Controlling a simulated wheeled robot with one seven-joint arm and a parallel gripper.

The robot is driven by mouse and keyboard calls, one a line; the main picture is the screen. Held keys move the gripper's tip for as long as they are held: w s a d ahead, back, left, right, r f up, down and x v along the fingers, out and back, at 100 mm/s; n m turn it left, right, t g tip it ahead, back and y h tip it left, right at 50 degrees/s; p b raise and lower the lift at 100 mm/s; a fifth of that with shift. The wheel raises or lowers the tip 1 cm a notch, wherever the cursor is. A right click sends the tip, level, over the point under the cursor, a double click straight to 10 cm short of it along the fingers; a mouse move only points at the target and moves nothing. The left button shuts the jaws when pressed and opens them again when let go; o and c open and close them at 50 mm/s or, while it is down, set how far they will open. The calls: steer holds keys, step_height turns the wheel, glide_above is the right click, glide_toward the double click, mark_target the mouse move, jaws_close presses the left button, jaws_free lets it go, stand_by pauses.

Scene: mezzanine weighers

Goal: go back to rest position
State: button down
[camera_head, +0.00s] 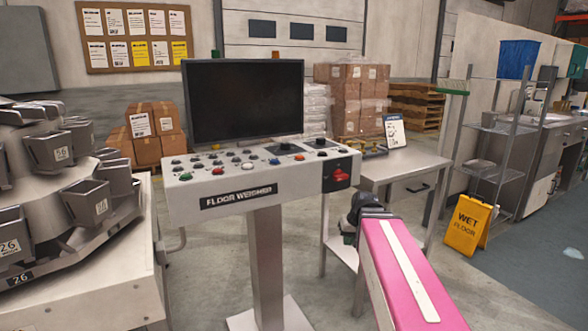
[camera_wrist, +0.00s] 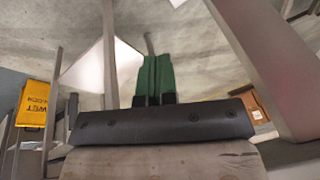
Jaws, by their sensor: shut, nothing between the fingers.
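My gripper shows in the wrist view (camera_wrist: 155,78) with its two green fingers pressed together and nothing between them. In the head view my pink arm reaches up from the bottom right, with the dark gripper end (camera_head: 352,232) in front of the small side table. The fingertips are mostly hidden there behind the wrist. The floor weigher console (camera_head: 262,190) stands just left of the gripper, apart from it, with buttons, a red switch and a dark monitor (camera_head: 243,100).
A multihead weigher (camera_head: 70,190) fills the left side. A side table (camera_head: 405,163) with a small sign stands behind my gripper. A yellow wet floor sign (camera_head: 467,222) and a metal rack (camera_head: 497,130) stand right. Boxes (camera_head: 350,90) are stacked behind.

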steer(key=s+f+g+h, duration=0.1)
steer(key=s+f, duration=0.3)
steer(key=f, duration=0.3)
steer(key=s+f+m+g+h, duration=0.1)
steer(key=s+f, duration=0.3)
steer(key=f, duration=0.4)
steer(key=shift+s+a+g, duration=0.15)
steer(key=shift+s+g, duration=0.15)
